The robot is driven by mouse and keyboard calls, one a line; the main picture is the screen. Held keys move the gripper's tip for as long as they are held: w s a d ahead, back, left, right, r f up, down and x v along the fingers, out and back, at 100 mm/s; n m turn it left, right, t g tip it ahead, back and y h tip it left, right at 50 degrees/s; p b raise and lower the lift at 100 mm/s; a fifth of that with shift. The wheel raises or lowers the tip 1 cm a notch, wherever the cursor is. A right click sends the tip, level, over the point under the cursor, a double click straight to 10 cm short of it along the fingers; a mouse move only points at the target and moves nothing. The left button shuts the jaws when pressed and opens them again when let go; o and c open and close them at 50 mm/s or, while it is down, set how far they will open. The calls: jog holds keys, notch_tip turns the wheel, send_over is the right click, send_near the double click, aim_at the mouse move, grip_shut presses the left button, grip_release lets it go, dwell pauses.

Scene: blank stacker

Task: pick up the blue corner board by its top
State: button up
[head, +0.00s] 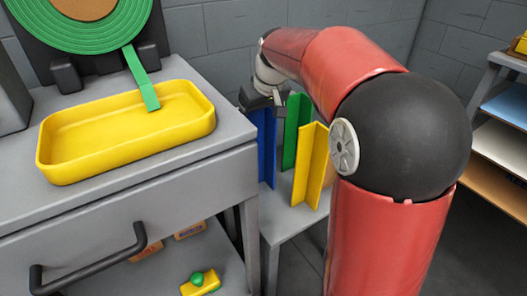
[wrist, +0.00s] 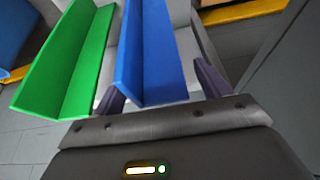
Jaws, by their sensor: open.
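The blue corner board (head: 266,150) stands upright on a small grey stand, left of the green one. Its top is partly hidden behind my gripper (head: 264,103), which is right at that top end in the head view. In the wrist view the blue board (wrist: 147,55) lies between the two dark fingers of my gripper (wrist: 160,88), one showing on each side. The fingers are apart, with nothing clamped. I cannot tell exactly how deep the board's top is between them.
A green corner board (head: 291,130) stands close beside the blue one, with a yellow corner board (head: 310,165) to its right. The stand (head: 290,232) adjoins a grey bench (head: 215,180) carrying a yellow tray (head: 125,135). A shelf rack (head: 505,105) stands at the far right.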

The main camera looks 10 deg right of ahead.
jog(key=shift+f, duration=0.15)
jog(key=c, duration=1.1)
jog(key=shift+o, duration=0.2)
